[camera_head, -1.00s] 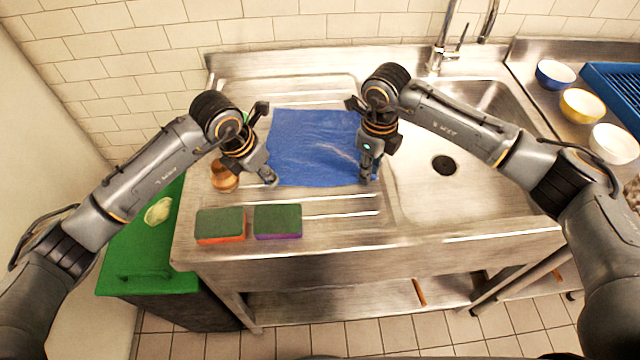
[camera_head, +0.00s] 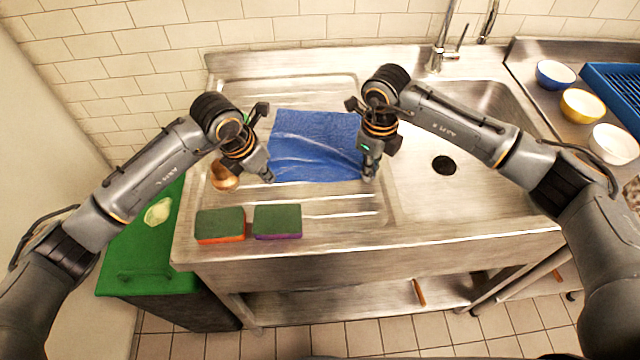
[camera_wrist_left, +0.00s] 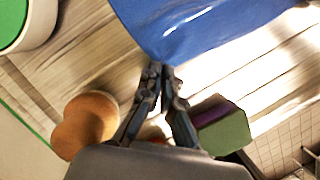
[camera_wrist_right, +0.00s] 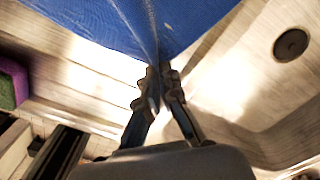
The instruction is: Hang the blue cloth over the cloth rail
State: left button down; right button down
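The blue cloth (camera_head: 315,150) lies spread over the ribbed drainboard, its near edge pulled up and creased between my grippers. My left gripper (camera_head: 268,178) is at its near left corner. In the left wrist view its fingers (camera_wrist_left: 166,72) are closed together on the tip of the cloth (camera_wrist_left: 190,25). My right gripper (camera_head: 368,178) is at the near right corner. In the right wrist view its fingers (camera_wrist_right: 160,80) are closed on the cloth (camera_wrist_right: 150,20), which folds into them. I cannot make out a cloth rail in any view.
Two green-topped sponges (camera_head: 220,224) (camera_head: 278,222) lie in front of the cloth. A brown rounded object (camera_head: 224,176) stands beside my left gripper. The sink basin (camera_head: 430,195) is right, with a tap (camera_head: 440,50) behind. Bowls (camera_head: 582,105) stand far right; a green-topped unit (camera_head: 150,255) is left.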

dwell(0.8)
